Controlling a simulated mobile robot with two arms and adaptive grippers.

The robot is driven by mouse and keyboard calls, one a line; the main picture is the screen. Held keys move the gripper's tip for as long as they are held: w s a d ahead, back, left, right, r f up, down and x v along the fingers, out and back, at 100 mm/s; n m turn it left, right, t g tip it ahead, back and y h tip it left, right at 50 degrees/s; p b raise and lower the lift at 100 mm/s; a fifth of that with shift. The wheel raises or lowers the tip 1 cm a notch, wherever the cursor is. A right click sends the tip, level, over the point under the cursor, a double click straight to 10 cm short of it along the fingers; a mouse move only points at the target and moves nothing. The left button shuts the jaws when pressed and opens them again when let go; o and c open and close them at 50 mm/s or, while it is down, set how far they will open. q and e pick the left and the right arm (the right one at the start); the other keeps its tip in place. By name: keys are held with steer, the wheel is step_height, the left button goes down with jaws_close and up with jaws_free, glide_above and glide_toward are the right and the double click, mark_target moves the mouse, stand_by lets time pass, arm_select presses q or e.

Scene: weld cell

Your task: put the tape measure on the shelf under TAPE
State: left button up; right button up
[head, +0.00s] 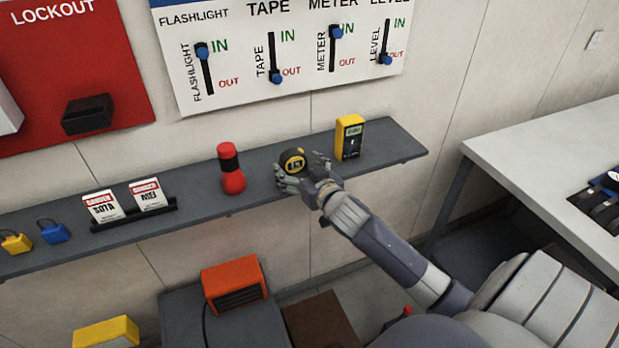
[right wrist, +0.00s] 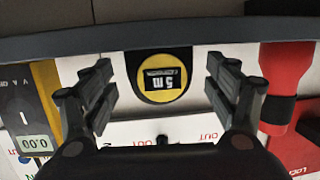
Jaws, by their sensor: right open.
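The black and yellow tape measure (head: 293,161) stands on the grey wall shelf (head: 205,200), below the TAPE column of the white sign. My right gripper (head: 303,176) is at the shelf, just in front of the tape measure. In the right wrist view the tape measure (right wrist: 163,80) appears between the two spread fingers of my right gripper (right wrist: 158,88), with a gap on each side. The right gripper is open. The white sign (head: 225,85) has a slider in each column; the TAPE slider (head: 274,76) is down at OUT. My left gripper is not in view.
A red flashlight (head: 232,180) stands left of the tape measure and a yellow meter (head: 349,138) right of it. Danger tags (head: 101,206) and padlocks (head: 54,231) are farther left on the shelf. A white table (head: 550,150) stands at right.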

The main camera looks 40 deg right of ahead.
steer(key=b+v, duration=0.2)
steer(key=v, duration=0.9)
steer(key=s+f+g, duration=0.2)
steer(key=s+f, duration=0.1)
steer(key=f, duration=1)
steer(key=s+f+n+g, duration=0.1)
steer(key=s+f+g, duration=0.2)
steer(key=f, duration=0.9)
steer(key=s+f+g, duration=0.2)
steer(key=s+f, duration=0.1)
steer(key=f, duration=1)
steer(key=s+a+f+n+g, duration=0.1)
steer(key=s+a+f+g, duration=0.1)
steer(key=s+a+f, duration=0.2)
steer(key=s+a+f+n+g+y, duration=0.1)
steer(key=s+a+f+g, duration=0.2)
steer(key=s+f, duration=0.8)
steer(key=s+a+f+n+g+y, duration=0.1)
steer(key=s+a+f, duration=0.4)
steer(key=s, duration=1.2)
step_height(320, 180, down, 3)
steer(key=shift+r+g, duration=0.15)
steer(key=shift+g, duration=0.55)
